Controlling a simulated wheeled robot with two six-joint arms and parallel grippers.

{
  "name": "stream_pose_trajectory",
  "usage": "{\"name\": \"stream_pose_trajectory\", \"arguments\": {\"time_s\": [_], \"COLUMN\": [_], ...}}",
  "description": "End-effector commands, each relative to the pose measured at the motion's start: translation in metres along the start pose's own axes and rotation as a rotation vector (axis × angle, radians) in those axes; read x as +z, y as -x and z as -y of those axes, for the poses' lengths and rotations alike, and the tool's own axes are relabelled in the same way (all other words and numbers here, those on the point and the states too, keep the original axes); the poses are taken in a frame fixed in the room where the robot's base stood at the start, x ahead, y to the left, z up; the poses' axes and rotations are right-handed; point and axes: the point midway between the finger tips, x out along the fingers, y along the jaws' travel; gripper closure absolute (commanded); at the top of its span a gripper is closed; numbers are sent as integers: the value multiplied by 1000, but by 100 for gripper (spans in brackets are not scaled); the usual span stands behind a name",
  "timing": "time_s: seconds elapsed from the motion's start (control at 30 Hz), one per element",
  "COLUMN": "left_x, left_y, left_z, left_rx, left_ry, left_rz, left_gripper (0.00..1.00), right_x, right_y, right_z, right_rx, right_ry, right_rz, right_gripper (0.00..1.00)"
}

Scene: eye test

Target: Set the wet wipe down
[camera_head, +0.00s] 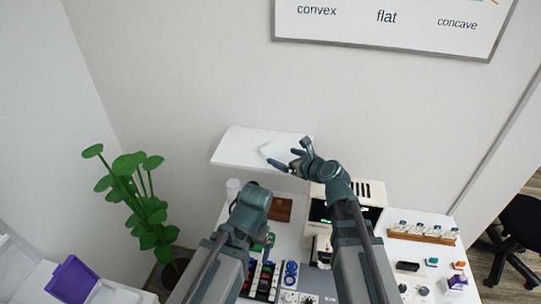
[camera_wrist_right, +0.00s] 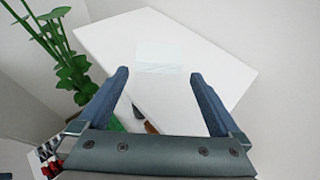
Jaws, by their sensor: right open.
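The wet wipe (camera_head: 272,149) is a thin, pale, almost see-through sheet, at the right part of the white wall shelf (camera_head: 235,150). In the right wrist view the wipe (camera_wrist_right: 162,54) looks flat against the white shelf (camera_wrist_right: 215,70), just beyond the fingertips. My right gripper (camera_head: 283,157) is open at the wipe, and its two blue fingers (camera_wrist_right: 160,75) stand wide apart with nothing pinched between them. Whether a fingertip touches the wipe I cannot tell. My left arm is bent low over the table; its gripper's fingers are mostly hidden behind the arm.
Below the shelf, a white table (camera_head: 435,218) holds a cream box-shaped device (camera_head: 368,190), a wooden rack of small bottles (camera_head: 422,233), a white cup (camera_head: 233,184) and several small items. A green plant (camera_head: 140,200) stands at the left. The shelf's left part is bare.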

Motion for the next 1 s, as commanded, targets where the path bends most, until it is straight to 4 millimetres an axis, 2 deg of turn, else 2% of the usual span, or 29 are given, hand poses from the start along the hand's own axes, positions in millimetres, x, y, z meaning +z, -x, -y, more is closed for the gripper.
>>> {"name": "stream_pose_trajectory", "arguments": {"time_s": [0.03, 0.13, 0.47, 0.7, 0.83, 1.0], "left_x": [0, 0, 0, -1, -1, -1], "left_y": [-5, -7, -7, -10, -19, -18], "left_z": [0, -1, -1, -1, -2, -2], "left_rx": [0, -1, -1, -1, -1, -1], "left_ry": [-1, -1, -1, -2, -2, -2], "left_rz": [0, 0, 0, 0, 0, 0], "left_gripper": [0, 0, 0, 0, 0, 0], "right_x": [-1, 0, 2, 11, 9, 10], "right_y": [-10, -18, -24, -54, -71, -72], "right_z": [1, 0, 0, -1, -1, -2], "right_rx": [2, 1, 0, 3, 1, 0], "right_ry": [1, 0, 1, 1, 2, 0], "right_rz": [0, 0, 0, 0, 0, 0], "right_gripper": [0, 0, 0, 0, 0, 0]}}
